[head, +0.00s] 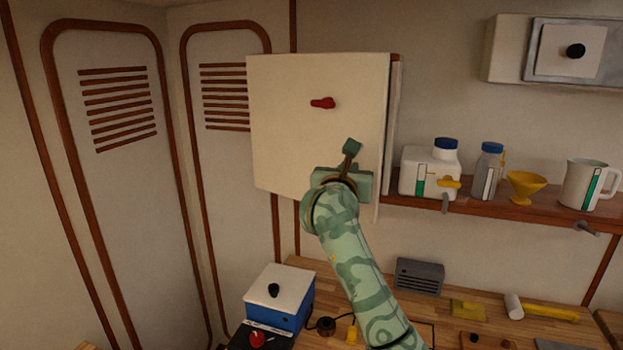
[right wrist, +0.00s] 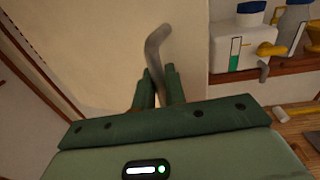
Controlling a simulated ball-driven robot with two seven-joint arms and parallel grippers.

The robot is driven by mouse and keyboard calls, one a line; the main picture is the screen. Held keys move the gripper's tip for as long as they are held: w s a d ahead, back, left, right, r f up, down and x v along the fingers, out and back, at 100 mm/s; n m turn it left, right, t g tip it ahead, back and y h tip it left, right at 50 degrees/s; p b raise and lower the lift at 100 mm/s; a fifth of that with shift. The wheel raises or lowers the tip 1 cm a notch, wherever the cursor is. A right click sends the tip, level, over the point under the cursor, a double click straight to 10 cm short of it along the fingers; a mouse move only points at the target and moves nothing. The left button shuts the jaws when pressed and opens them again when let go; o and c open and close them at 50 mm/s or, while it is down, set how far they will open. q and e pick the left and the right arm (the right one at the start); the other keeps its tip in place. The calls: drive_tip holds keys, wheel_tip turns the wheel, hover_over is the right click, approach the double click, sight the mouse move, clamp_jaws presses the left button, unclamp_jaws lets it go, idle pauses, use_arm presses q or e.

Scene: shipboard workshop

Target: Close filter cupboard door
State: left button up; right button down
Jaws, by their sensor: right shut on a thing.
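The filter cupboard's pale door (head: 285,115) with a red latch knob (head: 322,103) fills the upper middle of the head view. A pale strip with a brown edge shows along its right side; I cannot tell how far the door stands open. My right gripper (head: 345,182) is in front of the door's lower right part. In the right wrist view its fingers (right wrist: 159,74) are shut on a grey bent bar (right wrist: 156,45), with the pale door surface behind. Whether the bar is fixed to the door is unclear. My left gripper is out of view.
A shelf (head: 510,210) right of the cupboard holds a white jug (head: 420,172), a bottle (head: 487,170), a yellow funnel (head: 526,186) and a measuring jug (head: 583,185). Below, a workbench carries a blue-and-white box (head: 280,292) and a mallet (head: 540,309). Louvred panels stand left.

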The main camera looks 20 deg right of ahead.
drive_tip(key=w+d, duration=0.1)
drive_tip(key=d, duration=0.1)
drive_tip(key=w+d+b, duration=0.1)
drive_tip(key=w+d, duration=0.1)
drive_tip(key=d, duration=0.1)
drive_tip(key=w+d+b, duration=0.1)
drive_tip(key=w+d, duration=0.1)
drive_tip(key=d, duration=0.1)
drive_tip(key=c, duration=1.6)
unclamp_jaws()
drive_tip(key=shift+o, duration=0.3)
drive_tip(key=shift+s+a, duration=0.1)
drive_tip(key=shift+s, duration=0.05)
drive_tip(key=v, duration=1.6)
drive_tip(key=shift+b, duration=0.45)
drive_tip(key=shift+s+f, duration=0.1)
